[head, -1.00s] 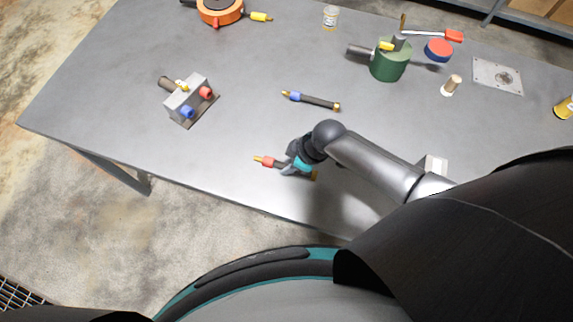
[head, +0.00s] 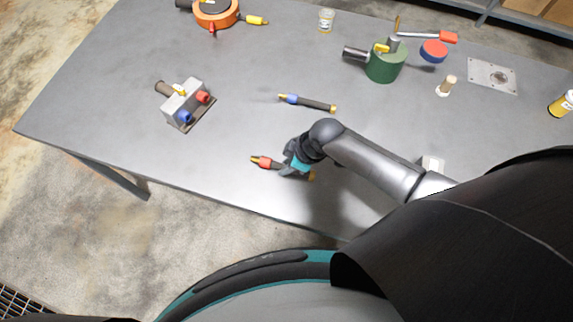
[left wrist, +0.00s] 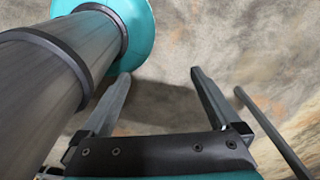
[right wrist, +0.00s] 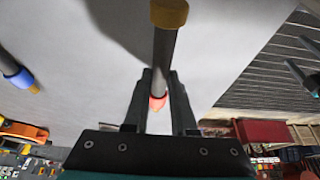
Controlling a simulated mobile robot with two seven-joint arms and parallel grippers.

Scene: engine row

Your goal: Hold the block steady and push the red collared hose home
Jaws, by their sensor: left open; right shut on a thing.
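The block (head: 182,100) is grey, with a red port and a blue port on its near side, and sits on a dark base at the left of the table. The red collared hose (head: 262,162) is near the front edge, its red end pointing left. My right gripper (head: 291,163) is shut on this hose. In the right wrist view the hose (right wrist: 163,52) runs between the fingers (right wrist: 159,92), with a yellow end at the top and the red collar by the fingers. My left gripper (left wrist: 158,85) is open and empty, over the floor in the left wrist view.
A blue collared hose (head: 307,102) lies mid-table, between the block and a green cylinder (head: 386,66). An orange round thing (head: 214,14) stands at the back left. A jar (head: 326,20) stands at the back. Table between block and right gripper is clear.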

